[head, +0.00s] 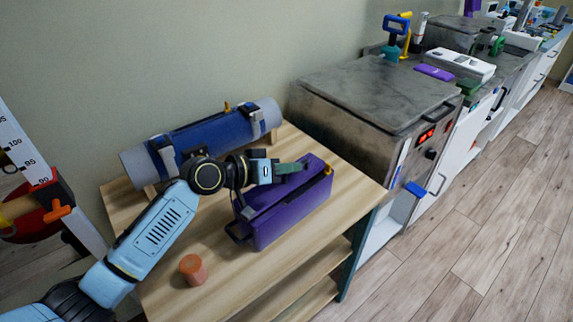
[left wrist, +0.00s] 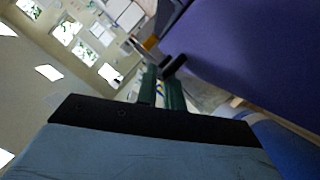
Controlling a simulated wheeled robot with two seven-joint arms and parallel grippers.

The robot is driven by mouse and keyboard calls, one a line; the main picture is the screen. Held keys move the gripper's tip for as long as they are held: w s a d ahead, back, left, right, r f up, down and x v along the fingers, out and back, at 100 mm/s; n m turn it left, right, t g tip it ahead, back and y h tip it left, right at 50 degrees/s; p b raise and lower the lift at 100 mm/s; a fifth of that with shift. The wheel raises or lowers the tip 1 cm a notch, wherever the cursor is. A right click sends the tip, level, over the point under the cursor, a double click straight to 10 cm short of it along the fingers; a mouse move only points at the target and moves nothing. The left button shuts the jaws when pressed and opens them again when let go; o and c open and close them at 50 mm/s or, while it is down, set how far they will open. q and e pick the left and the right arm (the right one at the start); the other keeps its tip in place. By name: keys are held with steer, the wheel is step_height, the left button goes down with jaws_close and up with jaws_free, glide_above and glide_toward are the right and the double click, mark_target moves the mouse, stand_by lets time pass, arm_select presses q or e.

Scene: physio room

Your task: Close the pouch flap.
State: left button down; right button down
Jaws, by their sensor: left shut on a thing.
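In the left wrist view the fingers (left wrist: 162,88) meet a small black tab (left wrist: 174,65) at the edge of a purple panel (left wrist: 245,55). The fingertips' exact hold is partly hidden. My right gripper is out of view.
A blue-grey roll (head: 215,131) with straps lies behind my left forearm. An orange cylinder (head: 193,270) stands at the table's front left. A metal heater cabinet (head: 370,95) stands right of the table. Bare tabletop lies in front of the pouch.

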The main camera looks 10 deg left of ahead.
mark_target(261, 190)
arm_select(q)
steer(key=shift+f, duration=0.1)
steer(key=c, duration=1.5)
jaws_free()
